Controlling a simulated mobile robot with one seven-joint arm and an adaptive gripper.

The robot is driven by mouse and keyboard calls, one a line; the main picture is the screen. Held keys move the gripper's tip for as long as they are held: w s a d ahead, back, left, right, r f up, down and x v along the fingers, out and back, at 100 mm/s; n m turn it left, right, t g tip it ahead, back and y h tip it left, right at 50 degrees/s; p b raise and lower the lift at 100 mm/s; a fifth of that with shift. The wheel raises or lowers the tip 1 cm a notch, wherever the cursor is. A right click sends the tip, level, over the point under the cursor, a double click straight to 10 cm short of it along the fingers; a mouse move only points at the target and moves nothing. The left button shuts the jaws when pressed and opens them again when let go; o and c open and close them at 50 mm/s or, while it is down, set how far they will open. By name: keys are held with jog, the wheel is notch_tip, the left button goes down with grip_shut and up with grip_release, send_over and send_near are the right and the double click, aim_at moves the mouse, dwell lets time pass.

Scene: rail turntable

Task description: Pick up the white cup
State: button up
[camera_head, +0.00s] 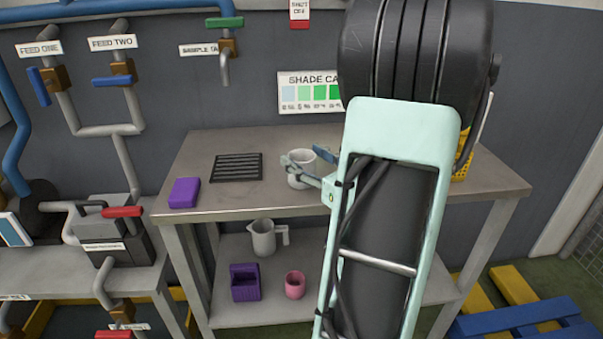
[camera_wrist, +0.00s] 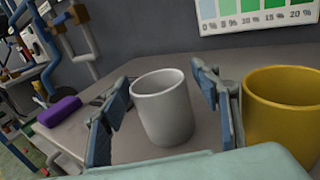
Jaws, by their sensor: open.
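The white cup (camera_head: 300,168) stands upright on the grey workbench top, partly behind my gripper in the head view. In the wrist view the white cup (camera_wrist: 163,108) shows whole in the middle, between my two blue finger pads. My gripper (camera_head: 303,162) is open, with one finger on each side of the cup. In the wrist view my gripper (camera_wrist: 158,105) shows gaps between both fingers and the cup's wall. My arm hides part of the bench in the head view.
A yellow cup (camera_wrist: 282,104) stands close to the right finger. A purple block (camera_head: 184,193) and a black rack (camera_head: 237,167) lie to the left on the workbench (camera_head: 215,204). A jug (camera_head: 264,238), purple caddy (camera_head: 245,283) and pink cup (camera_head: 295,285) stand on the lower shelf.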

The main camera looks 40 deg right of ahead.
jog(key=shift+w+a+r+b, duration=0.1)
jog(key=shift+w+b, duration=0.2)
jog(key=shift+w, duration=2.85)
jog(key=shift+c, duration=0.6)
jog(key=c, duration=1.1)
